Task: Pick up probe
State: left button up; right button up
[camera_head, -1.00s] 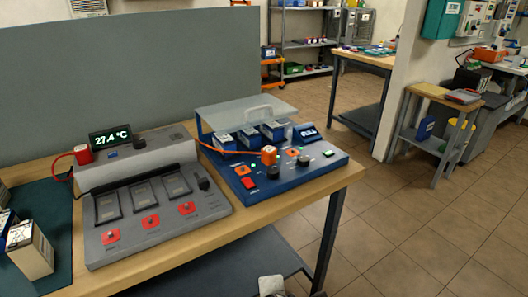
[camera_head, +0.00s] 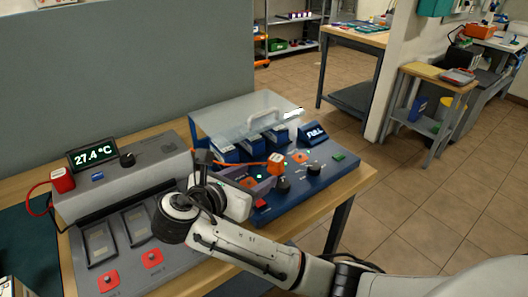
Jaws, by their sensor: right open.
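An orange block-shaped piece (camera_head: 275,164) with an orange cable stands on the blue charger unit (camera_head: 330,180); it looks like the probe. A similar red block (camera_head: 62,180) with a red cable sits at the left end of the grey console (camera_head: 135,188). My right gripper (camera_head: 204,160) reaches in from the right over the gap between the console and the charger. It is open, left of the orange piece and apart from it; its fingertips are small and partly hidden by my wrist. My left gripper is out of view.
A clear lid (camera_head: 245,114) with a handle stands raised over the batteries behind the orange piece. A display (camera_head: 92,154) reads 27.4 °C. A grey partition (camera_head: 110,70) stands behind the wooden table. The tiled floor at right is open.

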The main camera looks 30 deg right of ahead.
aim_at(275, 160)
jog(key=shift+w+d+f+b, duration=0.2)
jog(key=shift+w+d+b, duration=0.05)
jog(key=shift+w+d, duration=0.3)
jog(key=shift+w+d+f+b, duration=0.15)
jog(key=shift+w+d+b, duration=0.05)
jog(key=shift+w+d, duration=0.25)
jog(key=shift+w+d+f+b, duration=0.15)
jog(key=shift+d+b, duration=0.15)
jog(key=shift+d, duration=0.2)
jog(key=shift+w+d+f+b, duration=0.15)
jog(key=shift+d+b, duration=0.1)
jog(key=shift+d, duration=0.4)
jog(key=shift+w+d+f, duration=0.1)
jog(key=shift+w+d, duration=0.1)
jog(key=shift+d, duration=0.05)
jog(key=x, duration=0.3)
jog(key=shift+w+d, duration=0.15)
jog(key=shift+d, duration=0.25)
jog(key=shift+w+d, duration=0.25)
jog(key=shift+d, duration=0.15)
jog(key=shift+c, duration=1)
jog(key=c, duration=1)
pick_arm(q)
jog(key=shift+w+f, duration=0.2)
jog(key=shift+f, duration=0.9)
pick_arm(e)
jog(key=shift+c, duration=0.3)
